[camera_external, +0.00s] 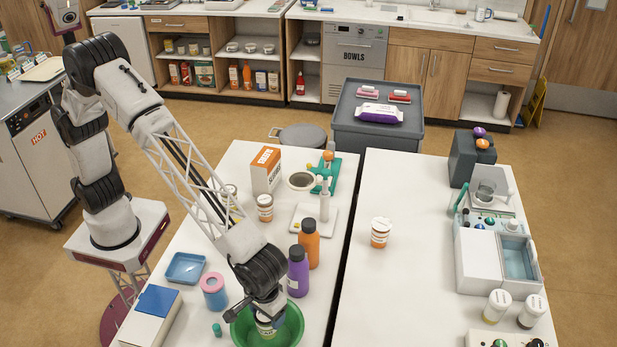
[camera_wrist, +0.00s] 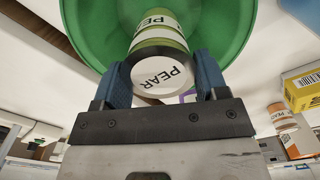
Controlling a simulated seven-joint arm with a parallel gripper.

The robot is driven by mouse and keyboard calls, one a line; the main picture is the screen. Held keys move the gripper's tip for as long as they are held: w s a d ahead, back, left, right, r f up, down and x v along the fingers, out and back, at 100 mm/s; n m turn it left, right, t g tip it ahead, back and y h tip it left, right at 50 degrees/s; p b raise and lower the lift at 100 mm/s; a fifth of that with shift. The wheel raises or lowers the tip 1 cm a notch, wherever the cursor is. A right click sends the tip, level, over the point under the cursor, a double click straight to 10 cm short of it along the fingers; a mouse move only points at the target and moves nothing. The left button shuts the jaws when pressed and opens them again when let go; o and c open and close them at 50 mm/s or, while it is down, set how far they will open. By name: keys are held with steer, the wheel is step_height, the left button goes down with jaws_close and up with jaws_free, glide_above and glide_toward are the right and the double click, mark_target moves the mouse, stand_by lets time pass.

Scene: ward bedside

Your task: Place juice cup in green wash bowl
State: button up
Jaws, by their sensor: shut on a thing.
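The juice cup, white-lidded with a green band and marked PEAR, is between my gripper's blue fingers (camera_wrist: 161,76) in the wrist view, where the cup (camera_wrist: 160,76) shows lid towards the camera. The green wash bowl (camera_wrist: 85,30) fills the top of that view behind the cup. In the external view my gripper (camera_external: 263,308) points down into the green wash bowl (camera_external: 293,322) at the front of the left table. The cup (camera_external: 266,329) shows below the gripper, within the bowl's rim. I cannot tell whether its base touches the bowl's floor.
A purple bottle (camera_external: 298,271) and an orange bottle (camera_external: 309,243) stand close behind the bowl. A pink-topped blue container (camera_external: 214,291) and a blue-lidded box (camera_external: 155,308) are to its left. Another cup (camera_external: 380,233) stands on the right table, which has free room around it.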

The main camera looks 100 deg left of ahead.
steer(key=shift+f, duration=1.4)
steer(key=shift+f, duration=0.15)
steer(key=o, duration=1)
step_height(320, 180, up, 12)
steer(key=shift+r, duration=0.15)
